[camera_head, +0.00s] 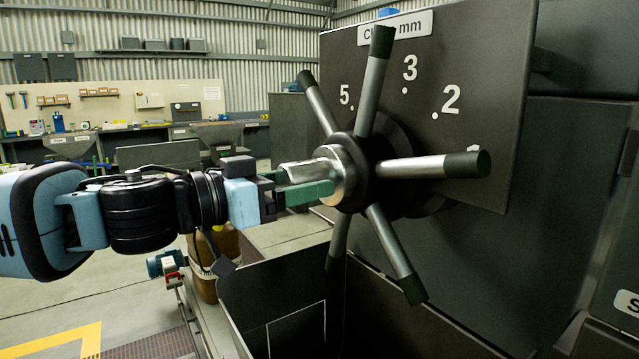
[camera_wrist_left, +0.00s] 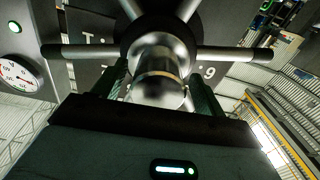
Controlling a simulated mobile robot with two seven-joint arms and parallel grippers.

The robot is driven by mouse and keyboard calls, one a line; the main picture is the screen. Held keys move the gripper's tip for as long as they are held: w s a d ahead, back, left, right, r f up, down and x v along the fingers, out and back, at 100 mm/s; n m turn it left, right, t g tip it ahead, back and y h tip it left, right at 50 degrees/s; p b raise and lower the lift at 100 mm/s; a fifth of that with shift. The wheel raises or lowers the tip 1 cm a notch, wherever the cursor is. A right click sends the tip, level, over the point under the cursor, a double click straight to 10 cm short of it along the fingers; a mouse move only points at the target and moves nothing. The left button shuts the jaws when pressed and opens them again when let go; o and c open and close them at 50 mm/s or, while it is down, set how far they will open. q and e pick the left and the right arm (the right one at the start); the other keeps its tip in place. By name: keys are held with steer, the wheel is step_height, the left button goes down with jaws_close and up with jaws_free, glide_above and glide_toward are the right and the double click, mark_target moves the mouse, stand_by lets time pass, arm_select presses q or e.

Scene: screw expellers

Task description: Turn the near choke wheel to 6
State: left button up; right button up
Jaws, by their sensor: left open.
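The choke wheel has a bright metal hub (camera_head: 345,172) and several steel spokes with dark tips, on a dark dial plate (camera_head: 480,60). White numbers 5, 3 and 2 show on the plate, with another partly hidden behind the right spoke. The 6 is not visible. My left gripper (camera_head: 312,182) reaches in from the left, its greenish fingers at the hub's end. In the left wrist view the hub (camera_wrist_left: 158,75) sits between the two open fingers; I cannot tell whether they touch it. A 9 shows right of the hub there. My right gripper is not in view.
A dark open-topped trough (camera_head: 285,290) lies below the wheel. Large dark machine panels (camera_head: 570,190) fill the right side. A pressure gauge (camera_wrist_left: 18,75) shows at the left of the wrist view. A workbench (camera_head: 105,130) stands far back left.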

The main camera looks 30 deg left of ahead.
arm_select(q)
steer(key=shift+w+d, duration=0.2)
steer(key=shift+w, duration=0.2)
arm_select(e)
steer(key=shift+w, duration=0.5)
arm_select(q)
steer(key=shift+s, duration=0.1)
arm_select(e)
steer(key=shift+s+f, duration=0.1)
